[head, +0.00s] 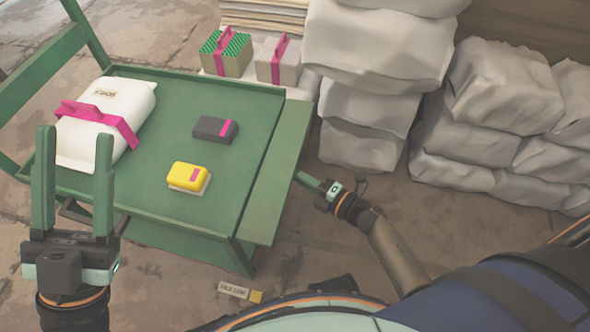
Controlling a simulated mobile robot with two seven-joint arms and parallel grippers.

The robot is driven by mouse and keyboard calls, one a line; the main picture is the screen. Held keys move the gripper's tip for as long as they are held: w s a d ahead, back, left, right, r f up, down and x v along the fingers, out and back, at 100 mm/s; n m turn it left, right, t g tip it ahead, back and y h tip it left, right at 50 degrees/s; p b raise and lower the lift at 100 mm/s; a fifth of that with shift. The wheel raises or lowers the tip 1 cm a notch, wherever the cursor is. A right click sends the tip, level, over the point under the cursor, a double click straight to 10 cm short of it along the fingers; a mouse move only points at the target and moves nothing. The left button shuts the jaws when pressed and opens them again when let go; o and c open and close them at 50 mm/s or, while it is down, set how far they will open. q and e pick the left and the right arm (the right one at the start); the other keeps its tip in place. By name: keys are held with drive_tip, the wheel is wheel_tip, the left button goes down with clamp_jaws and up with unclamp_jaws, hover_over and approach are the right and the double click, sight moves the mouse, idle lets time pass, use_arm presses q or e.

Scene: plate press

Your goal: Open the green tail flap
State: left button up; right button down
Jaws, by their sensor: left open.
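The green tail flap (278,172) is a long flat panel along the right side of the green cart (150,215). I cannot tell its exact tilt. My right gripper (300,177) is just right of the flap, its green finger pointing at the flap's outer side. Only one finger shape shows, so its opening and any contact are unclear. My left gripper (75,133) is open, with two green fingers wide apart, at the cart's left front. Nothing is seen held between them.
On the cart lie a white sack (128,98) with a pink handle, a dark box (210,128) and a yellow box (186,175). White sacks (375,50) and grey sacks (500,90) are stacked behind and right. A label (234,290) lies on the floor.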

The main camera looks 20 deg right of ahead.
use_arm(q)
wheel_tip(320, 180, up, 6)
drive_tip(key=p, duration=0.4)
drive_tip(key=w+a+f+n+g+y+p, duration=0.1)
drive_tip(key=w+f+n+g+y+p, duration=0.1)
drive_tip(key=f+y, duration=0.3)
drive_tip(key=w+a+f+n+g+y+p, duration=0.1)
drive_tip(key=w+f+n+y, duration=0.3)
drive_tip(key=f, duration=0.8)
drive_tip(key=shift+w+a+f+n+g+y+p, duration=0.15)
drive_tip(key=shift+w+a+n+g+y+p, duration=0.1)
drive_tip(key=shift+w+n+g+y+p, duration=0.25)
use_arm(e)
drive_tip(key=shift+s+d+r+n+g+h, duration=0.15)
drive_tip(key=shift+r+n+g+h, duration=0.1)
drive_tip(key=shift+r+g+h, duration=0.3)
drive_tip(key=shift+d+r+n+g+h, duration=0.1)
drive_tip(key=shift+r+n+g+h, duration=0.2)
drive_tip(key=shift+r+g, duration=0.3)
drive_tip(key=shift+f, duration=0.1)
